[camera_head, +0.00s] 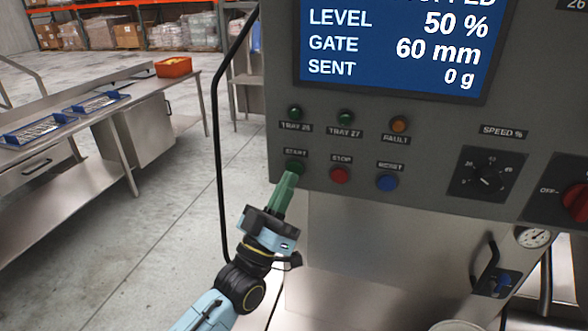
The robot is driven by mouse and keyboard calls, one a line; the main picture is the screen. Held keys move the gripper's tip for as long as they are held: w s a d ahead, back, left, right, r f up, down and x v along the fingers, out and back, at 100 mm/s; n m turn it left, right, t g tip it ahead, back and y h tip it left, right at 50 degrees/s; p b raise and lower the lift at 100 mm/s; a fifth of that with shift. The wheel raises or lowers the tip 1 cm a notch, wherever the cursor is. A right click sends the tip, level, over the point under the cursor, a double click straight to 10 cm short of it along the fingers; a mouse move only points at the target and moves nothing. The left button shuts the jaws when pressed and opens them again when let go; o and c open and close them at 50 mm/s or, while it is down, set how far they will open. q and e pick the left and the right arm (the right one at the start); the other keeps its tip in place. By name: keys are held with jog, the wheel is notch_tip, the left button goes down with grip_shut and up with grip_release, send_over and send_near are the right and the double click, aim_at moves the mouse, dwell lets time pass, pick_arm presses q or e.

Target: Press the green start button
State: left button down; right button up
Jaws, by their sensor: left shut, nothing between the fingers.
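The green start button (295,168) sits under the START label at the lower left of the grey control panel (440,130). My left gripper (291,178) is shut and empty, with its green fingers pointing up at the button. The fingertips overlap the button's lower part in the picture; I cannot tell whether they touch it or whether it is pushed in. My right gripper is not in view.
The red stop button (340,174) and blue reset button (387,182) are close on the right. A display (390,45) is above. A steel table (60,150) stands at the left.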

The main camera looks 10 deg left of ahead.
pick_arm(q)
jog(key=shift+w, duration=0.15)
jog(key=shift+w, duration=0.3)
jog(key=shift+w+b, duration=0.4)
dwell(0.7)
dwell(0.4)
jog(key=shift+s+p, duration=0.45)
jog(key=shift+s, duration=0.4)
jog(key=s+p, duration=0.2)
jog(key=s, duration=0.3)
